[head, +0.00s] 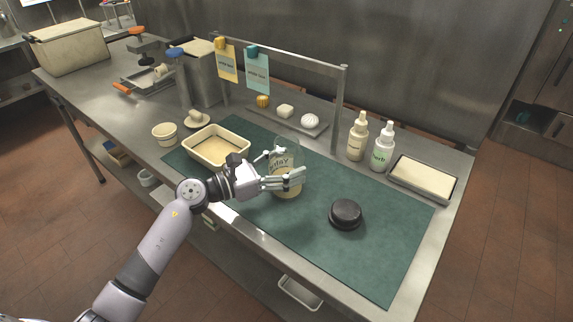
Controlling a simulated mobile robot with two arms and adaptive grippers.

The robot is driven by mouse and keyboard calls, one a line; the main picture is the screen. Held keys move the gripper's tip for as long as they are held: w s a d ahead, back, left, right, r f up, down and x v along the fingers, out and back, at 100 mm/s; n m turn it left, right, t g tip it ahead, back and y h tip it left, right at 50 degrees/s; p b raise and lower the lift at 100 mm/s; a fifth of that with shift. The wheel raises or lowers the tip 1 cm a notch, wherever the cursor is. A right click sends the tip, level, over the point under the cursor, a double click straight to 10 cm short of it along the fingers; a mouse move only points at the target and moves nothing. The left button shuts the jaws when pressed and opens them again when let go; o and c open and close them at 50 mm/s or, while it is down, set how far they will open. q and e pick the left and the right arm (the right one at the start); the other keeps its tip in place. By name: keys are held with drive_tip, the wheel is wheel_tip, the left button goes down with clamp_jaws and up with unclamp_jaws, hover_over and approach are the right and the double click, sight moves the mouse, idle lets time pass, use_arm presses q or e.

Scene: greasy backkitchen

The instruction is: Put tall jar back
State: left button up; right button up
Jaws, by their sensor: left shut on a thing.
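The tall jar (286,153) is clear glass with dark lettering and pale contents low inside. It stands upright over the green mat (385,259), near the mat's middle. My left gripper (284,174) is shut on the jar from the left, its fingers around the jar's body. I cannot tell whether the jar's base touches the mat. A round black lid-like piece (345,213) lies on the mat to the right of the jar. My right gripper is not in view.
A cream tray (216,129) sits left of the jar. Two dropper bottles (357,140) and a shallow rectangular tray (423,197) stand at the right. A metal rail frame (339,112) with hanging cards rises behind. The mat's right front part is clear.

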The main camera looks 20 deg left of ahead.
use_arm(q)
drive_tip(key=shift+f, duration=0.1)
drive_tip(key=o, duration=1.7)
drive_tip(key=shift+r, duration=0.2)
drive_tip(key=b+v, duration=0.3)
drive_tip(key=v, duration=0.8)
drive_tip(key=shift+f, duration=0.15)
drive_tip(key=shift+s+a, duration=0.35)
drive_tip(key=shift+s, duration=0.05)
